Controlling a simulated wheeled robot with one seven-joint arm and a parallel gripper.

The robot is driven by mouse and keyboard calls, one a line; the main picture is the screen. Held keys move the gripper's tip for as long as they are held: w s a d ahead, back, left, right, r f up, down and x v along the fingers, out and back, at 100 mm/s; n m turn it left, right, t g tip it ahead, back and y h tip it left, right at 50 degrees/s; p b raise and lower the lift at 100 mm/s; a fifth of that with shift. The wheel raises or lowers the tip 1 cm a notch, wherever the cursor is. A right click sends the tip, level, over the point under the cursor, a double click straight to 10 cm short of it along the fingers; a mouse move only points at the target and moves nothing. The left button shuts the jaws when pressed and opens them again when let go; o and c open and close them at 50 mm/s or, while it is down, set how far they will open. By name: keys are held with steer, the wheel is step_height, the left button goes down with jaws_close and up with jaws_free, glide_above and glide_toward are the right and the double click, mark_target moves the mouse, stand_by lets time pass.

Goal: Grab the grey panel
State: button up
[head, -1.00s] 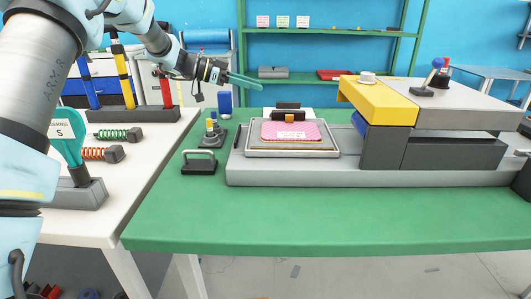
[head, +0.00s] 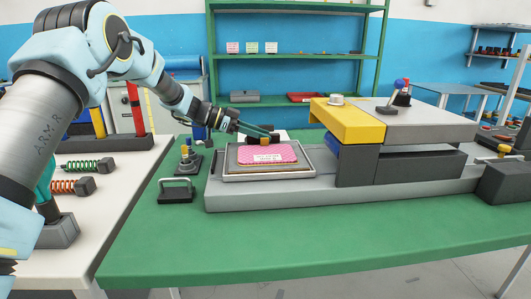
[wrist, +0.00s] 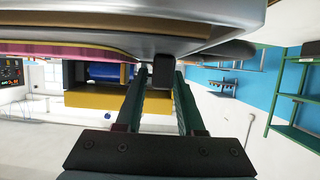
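A pink patterned panel (head: 266,153) with a white label lies in a shallow grey tray (head: 232,175) on the machine's grey bed. No separate grey panel can be told apart from this tray.
The machine's yellow block (head: 347,121) and grey top stand right of the tray. The table's front is clear. Green shelves (head: 290,53) stand behind.

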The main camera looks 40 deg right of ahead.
steer(key=shift+s+d+f, duration=0.15)
steer(key=shift+s+d, duration=0.15)
jaws_close()
stand_by(1.3)
